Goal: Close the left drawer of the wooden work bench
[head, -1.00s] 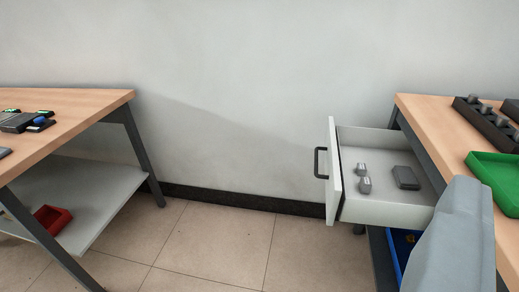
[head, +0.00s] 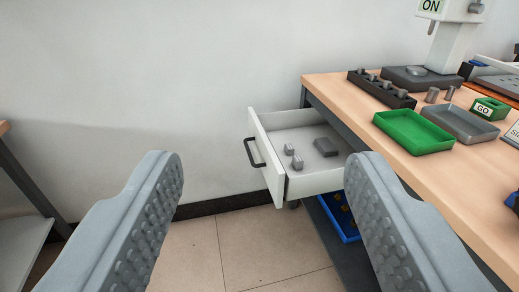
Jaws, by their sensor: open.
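The open white drawer (head: 267,160) sticks out to the left from under the wooden work bench (head: 322,86). Its front panel carries a dark handle (head: 254,152) and faces left. Inside lie two small grey metal parts (head: 294,158) and a dark grey block (head: 326,147). My gripper (head: 265,195) is open and empty, with its two grey fingers wide apart in the foreground. The drawer shows between the fingers, farther off, and nothing touches it. The right finger covers part of the bench's lower side.
A blue bin (head: 338,216) sits below the drawer. Another table (head: 22,232) is at the left edge. The floor between is clear.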

